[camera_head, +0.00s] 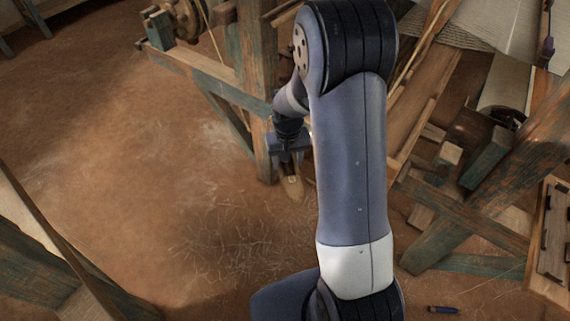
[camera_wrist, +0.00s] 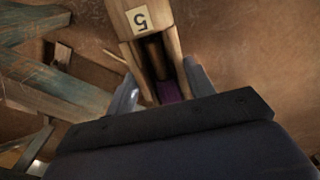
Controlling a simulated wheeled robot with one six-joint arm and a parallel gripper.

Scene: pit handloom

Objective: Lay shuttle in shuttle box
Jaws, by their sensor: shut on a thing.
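The wooden shuttle (camera_wrist: 151,21) is held in my gripper (camera_wrist: 160,88). In the wrist view it carries a tag with an upside-down 5 and has an open slot with dark and purple parts inside. A grey finger shows on each side of it. In the head view the shuttle (camera_head: 292,187) points down from my gripper (camera_head: 289,165), in front of a worn wooden post, above the earth floor. My arm covers much of the middle of the head view. I cannot make out which part of the loom is the shuttle box.
The loom's wooden frame (camera_head: 445,218) with beams and a cloth roll (camera_head: 505,97) stands on the right. A post (camera_head: 257,80) with peeling green paint stands just behind my gripper. A small dark object (camera_head: 442,309) lies at bottom right. The floor (camera_head: 130,150) at left is open.

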